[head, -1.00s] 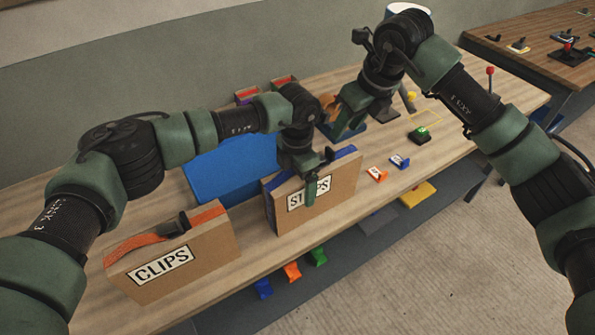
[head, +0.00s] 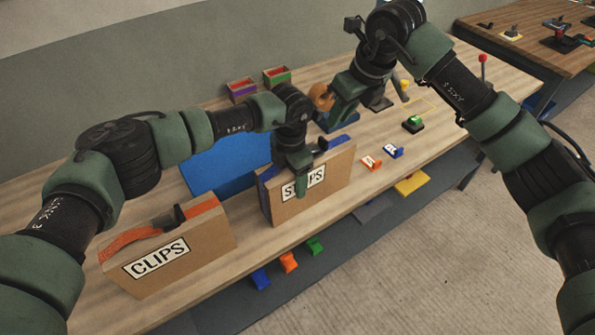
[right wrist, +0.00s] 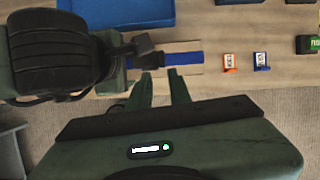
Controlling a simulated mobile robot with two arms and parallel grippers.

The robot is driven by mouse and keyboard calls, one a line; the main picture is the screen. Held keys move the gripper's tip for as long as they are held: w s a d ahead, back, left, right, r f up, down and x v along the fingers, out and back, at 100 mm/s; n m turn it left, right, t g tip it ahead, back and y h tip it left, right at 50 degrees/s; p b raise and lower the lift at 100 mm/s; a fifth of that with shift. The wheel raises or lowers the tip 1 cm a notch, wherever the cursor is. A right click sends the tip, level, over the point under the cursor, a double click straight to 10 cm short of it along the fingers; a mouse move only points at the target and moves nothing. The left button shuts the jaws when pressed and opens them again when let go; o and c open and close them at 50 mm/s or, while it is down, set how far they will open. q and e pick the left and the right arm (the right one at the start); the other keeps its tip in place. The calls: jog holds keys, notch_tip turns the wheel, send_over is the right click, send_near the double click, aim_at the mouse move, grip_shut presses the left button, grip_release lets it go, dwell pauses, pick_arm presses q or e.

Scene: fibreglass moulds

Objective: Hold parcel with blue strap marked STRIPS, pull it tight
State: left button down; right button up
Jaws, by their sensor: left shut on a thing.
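The STRIPS parcel (head: 338,180) is a brown box standing upright near the table's front edge, with a blue strap (head: 338,142) and a black buckle on top. My left gripper (head: 302,188) is shut on the parcel, its finger over the front and hiding part of the label. My right gripper (head: 338,110) is behind and above the parcel, its tips hard to see in the head view. In the right wrist view its two fingers (right wrist: 163,75) are apart and empty, near the blue strap (right wrist: 184,58) and black buckle (right wrist: 148,55).
The CLIPS parcel (head: 205,240) with an orange strap stands to the left. A blue panel (head: 215,168) is behind. Small orange (head: 371,163) and blue (head: 393,152) tags and a green button (head: 413,122) sit to the right. Coloured holders hang below the front edge.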

jog(key=s+a+f+m+g+y, duration=0.1)
jog(key=s+f+m+g+y, duration=0.25)
jog(key=f+y, duration=0.2)
jog(key=n+t+y, duration=0.2)
jog(key=n+t, duration=0.1)
jog(key=t, duration=1.2)
send_near(328, 143)
jog(key=shift+m, duration=0.25)
jog(key=x, duration=1)
grip_shut()
